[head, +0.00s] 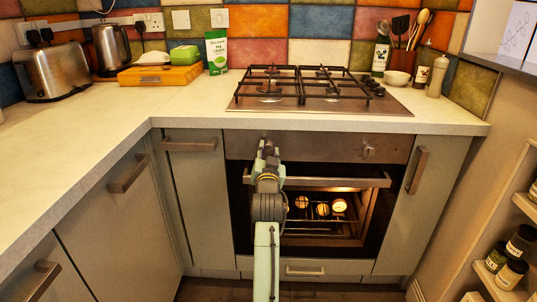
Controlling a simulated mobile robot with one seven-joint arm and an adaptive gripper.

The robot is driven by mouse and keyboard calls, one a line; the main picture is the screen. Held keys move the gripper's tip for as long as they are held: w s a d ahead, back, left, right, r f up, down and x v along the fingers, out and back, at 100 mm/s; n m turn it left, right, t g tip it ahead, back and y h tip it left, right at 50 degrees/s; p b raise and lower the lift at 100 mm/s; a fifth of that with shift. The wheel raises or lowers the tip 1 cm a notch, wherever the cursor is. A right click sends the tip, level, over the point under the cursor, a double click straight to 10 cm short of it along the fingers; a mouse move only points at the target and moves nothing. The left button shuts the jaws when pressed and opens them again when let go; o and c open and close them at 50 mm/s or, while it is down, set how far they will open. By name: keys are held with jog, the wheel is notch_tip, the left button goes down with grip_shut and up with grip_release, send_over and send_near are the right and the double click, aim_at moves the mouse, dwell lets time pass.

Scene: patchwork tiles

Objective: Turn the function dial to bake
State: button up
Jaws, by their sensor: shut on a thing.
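The oven's steel control panel (318,149) runs under the worktop. My gripper (267,149) is at the left part of this panel, shut on the left dial, which my fingers mostly hide. The dial's pointer and any markings cannot be read. A second dial (368,151) shows uncovered at the right of the panel, apart from my gripper. Below, the oven (320,230) is lit inside, with several round items on a rack. My arm comes up from below in front of the oven and covers its left part.
The oven door handle (335,182) sticks out just below the panel, close to my arm. Cupboard handles stand out at left (190,145) and right (417,170). The hob (320,92) is above. An open shelf with jars (508,262) is at far right.

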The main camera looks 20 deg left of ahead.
jog(key=m+b, duration=0.1)
jog(key=m, duration=0.3)
jog(key=m+b, duration=0.1)
jog(key=m, duration=0.2)
jog(key=shift+a+f+m+h, duration=0.1)
jog(key=shift+m+h, duration=0.3)
jog(key=m+b, duration=0.2)
jog(key=m, duration=0.2)
jog(key=shift+t, duration=0.3)
jog(key=m+b, duration=0.1)
jog(key=m, duration=0.2)
jog(key=shift+m+h+b, duration=0.4)
jog(key=m+b, duration=0.2)
jog(key=m, duration=0.3)
jog(key=shift+a+m, duration=0.1)
jog(key=shift+m, duration=0.2)
jog(key=m+b, duration=0.1)
jog(key=m, duration=0.2)
jog(key=m+b, duration=0.1)
jog(key=m, duration=0.1)
jog(key=shift+r+m+h, duration=0.2)
jog(key=shift+m+h, duration=0.1)
jog(key=shift+m, duration=0.1)
